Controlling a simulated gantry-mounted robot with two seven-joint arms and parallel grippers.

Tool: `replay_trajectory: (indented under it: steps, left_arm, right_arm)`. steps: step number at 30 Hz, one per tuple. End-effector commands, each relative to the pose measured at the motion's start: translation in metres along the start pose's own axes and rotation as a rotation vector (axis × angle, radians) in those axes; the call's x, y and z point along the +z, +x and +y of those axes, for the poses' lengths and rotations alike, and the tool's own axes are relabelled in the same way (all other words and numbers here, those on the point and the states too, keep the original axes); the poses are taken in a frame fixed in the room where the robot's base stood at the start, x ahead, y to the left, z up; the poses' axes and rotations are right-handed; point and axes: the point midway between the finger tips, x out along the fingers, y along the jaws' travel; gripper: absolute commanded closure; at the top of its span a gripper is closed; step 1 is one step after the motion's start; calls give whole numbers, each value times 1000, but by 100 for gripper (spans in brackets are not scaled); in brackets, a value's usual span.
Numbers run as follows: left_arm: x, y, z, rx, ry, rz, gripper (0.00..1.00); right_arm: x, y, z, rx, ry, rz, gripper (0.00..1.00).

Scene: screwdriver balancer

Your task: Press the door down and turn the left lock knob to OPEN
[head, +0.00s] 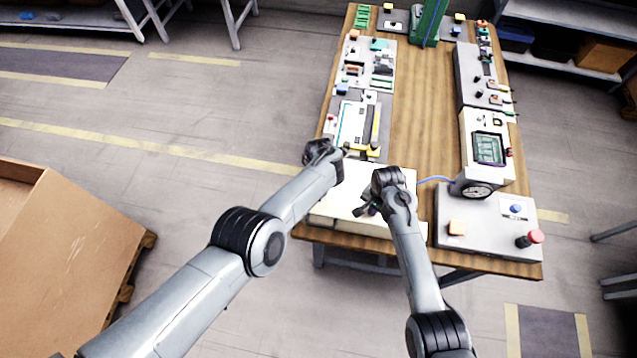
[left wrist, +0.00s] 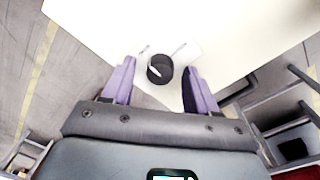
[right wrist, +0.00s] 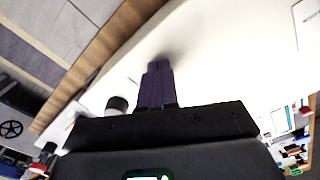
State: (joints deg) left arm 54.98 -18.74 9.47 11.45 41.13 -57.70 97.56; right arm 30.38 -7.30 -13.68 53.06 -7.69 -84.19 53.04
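The white door (head: 338,200) lies flat on top of a white box at the front left of the table; it also fills the top of the left wrist view (left wrist: 200,25) and the right wrist view (right wrist: 225,60). The left lock knob (left wrist: 160,69), black with a white pointer, sits on a pale label. My left gripper (head: 343,151) is open, its fingers on either side of the knob. My right gripper (head: 363,210) is shut and empty, its fingertips at the door's surface; contact cannot be told. Another dark knob (right wrist: 117,104) shows beside it. The label's words are unreadable.
A grey panel (head: 480,215) with a red knob (head: 536,236) and a gauge (head: 477,190) stands right of the box. A blue cable (head: 432,180) runs between them. Other equipment lines both table sides; the wooden middle (head: 422,110) is clear.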

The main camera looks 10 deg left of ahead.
Motion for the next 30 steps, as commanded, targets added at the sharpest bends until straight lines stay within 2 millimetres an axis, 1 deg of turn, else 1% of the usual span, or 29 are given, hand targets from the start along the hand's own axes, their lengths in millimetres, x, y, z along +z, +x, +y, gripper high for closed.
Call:
replay_trajectory:
  steps: [1,8,14,19,24,27,30]
  left_arm:
    - [0,0,0,0,0,0,42]
    - [0,0,0,-1,0,0,42]
    - [2,-9,1,2,-1,-3,42]
    - [2,-25,0,0,-3,-4,42]
    - [0,-51,0,0,-3,-1,42]
    - [-3,-59,3,3,-3,5,42]
    - [-1,-69,1,2,0,2,42]
  right_arm:
    - [1,2,1,2,1,-2,100]
    - [0,2,2,2,1,-2,100]
    - [0,2,2,2,2,-1,100]
    - [0,2,2,2,2,-1,100]
    - [0,2,2,2,2,-1,100]
    - [0,2,2,2,3,-1,100]
    - [0,2,2,2,3,-1,100]
